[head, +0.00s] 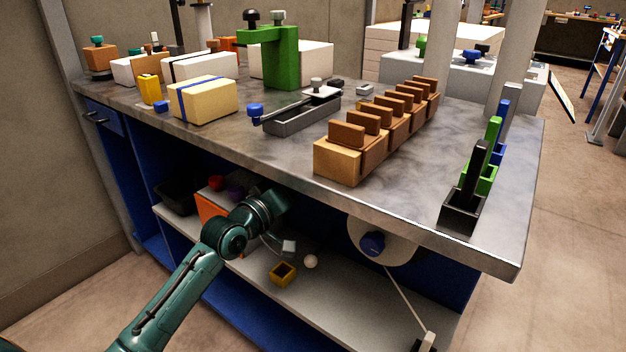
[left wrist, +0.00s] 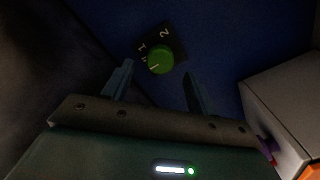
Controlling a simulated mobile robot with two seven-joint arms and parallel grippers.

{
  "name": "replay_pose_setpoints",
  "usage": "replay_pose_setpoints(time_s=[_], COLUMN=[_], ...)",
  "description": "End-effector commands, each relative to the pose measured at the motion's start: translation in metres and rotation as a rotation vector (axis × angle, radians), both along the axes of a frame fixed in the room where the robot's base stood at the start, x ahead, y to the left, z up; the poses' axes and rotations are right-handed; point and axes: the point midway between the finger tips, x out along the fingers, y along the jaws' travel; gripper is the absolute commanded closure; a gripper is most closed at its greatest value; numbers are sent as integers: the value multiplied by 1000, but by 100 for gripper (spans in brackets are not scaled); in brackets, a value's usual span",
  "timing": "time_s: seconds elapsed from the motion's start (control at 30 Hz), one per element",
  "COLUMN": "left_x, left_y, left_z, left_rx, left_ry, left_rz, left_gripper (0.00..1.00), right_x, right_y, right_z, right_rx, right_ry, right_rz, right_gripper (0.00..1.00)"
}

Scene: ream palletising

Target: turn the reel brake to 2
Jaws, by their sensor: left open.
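The brake knob (left wrist: 160,62) is a round green dial on a black plate (left wrist: 177,44), set on a dark blue panel, in the left wrist view. The plate bears a 2 at its upper part, a 1 to the left and another, unclear mark below that. A pale line on the knob points to the lower left, away from the 2. My left gripper (left wrist: 159,76) is open, its fingers apart on either side of the knob in the picture, with no clear contact. In the head view my left arm reaches under the bench top, its fingers hidden. My right gripper is not seen.
A grey box (left wrist: 287,105) stands close on the right in the wrist view. The bench top (head: 290,150) overhangs my arm. A white reel (head: 402,250) with a blue hub hangs to the right.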

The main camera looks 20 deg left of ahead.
Motion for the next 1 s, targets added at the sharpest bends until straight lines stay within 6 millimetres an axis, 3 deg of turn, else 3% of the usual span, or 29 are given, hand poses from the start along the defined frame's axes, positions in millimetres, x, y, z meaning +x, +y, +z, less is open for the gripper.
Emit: replay_pose_setpoints(time_s=[0.1, 0.3, 0.7, 1.0], left_x=[21, 42, 47, 47], left_y=[-8, -15, -17, -17], left_z=[-1, -1, 0, 0], left_rx=[0, 1, 1, 1], left_ry=[-2, -1, -1, -1], left_rz=[1, 1, 1, 1], left_gripper=[42, 42, 43, 68], right_x=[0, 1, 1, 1], right_y=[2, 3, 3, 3], right_z=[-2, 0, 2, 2], right_rx=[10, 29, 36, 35], right_ry=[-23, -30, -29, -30], right_rz=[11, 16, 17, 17], right_gripper=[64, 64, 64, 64])
